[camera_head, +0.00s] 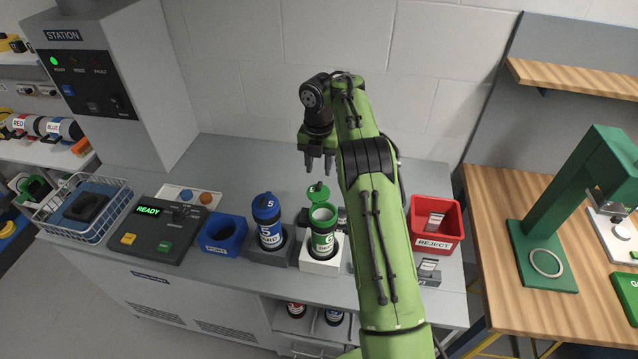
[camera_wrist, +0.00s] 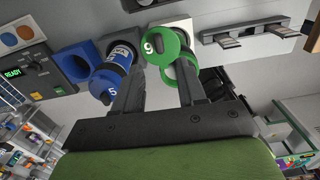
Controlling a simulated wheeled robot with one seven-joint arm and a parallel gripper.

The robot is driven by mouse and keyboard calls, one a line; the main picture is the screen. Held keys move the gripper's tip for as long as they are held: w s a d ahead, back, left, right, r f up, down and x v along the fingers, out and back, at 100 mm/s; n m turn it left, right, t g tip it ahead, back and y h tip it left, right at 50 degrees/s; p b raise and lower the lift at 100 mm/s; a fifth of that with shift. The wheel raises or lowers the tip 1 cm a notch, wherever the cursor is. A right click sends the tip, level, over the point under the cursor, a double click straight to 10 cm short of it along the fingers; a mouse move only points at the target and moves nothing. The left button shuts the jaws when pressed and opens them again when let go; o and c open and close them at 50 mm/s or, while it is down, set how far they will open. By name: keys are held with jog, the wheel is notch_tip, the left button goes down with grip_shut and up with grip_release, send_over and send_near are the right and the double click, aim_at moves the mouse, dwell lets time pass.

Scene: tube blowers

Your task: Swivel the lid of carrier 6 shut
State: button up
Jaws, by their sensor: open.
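Carrier 6 (camera_head: 323,238) is a green and white canister standing upright in a white block on the grey counter. Its green lid (camera_head: 319,193) is swivelled off to the back, and the round mouth shows uncovered. In the wrist view the lid (camera_wrist: 160,43) lies beyond the right finger, partly over the carrier. My gripper (camera_head: 318,170) hangs above and just behind the lid, with its fingers apart and nothing between them. In the wrist view my gripper (camera_wrist: 158,85) also shows its two spread fingers. I cannot tell whether a finger touches the lid.
Blue carrier 5 (camera_head: 268,222) stands close to the left in a grey holder. A red reject bin (camera_head: 436,222) is to the right, with a green press (camera_head: 570,220) beyond.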

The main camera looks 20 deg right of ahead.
aim_at(319, 186)
notch_tip(319, 186, down, 7)
jog(key=shift+r+b, duration=0.1)
jog(key=shift+b, duration=0.75)
jog(key=shift+r, duration=0.1)
grip_shut()
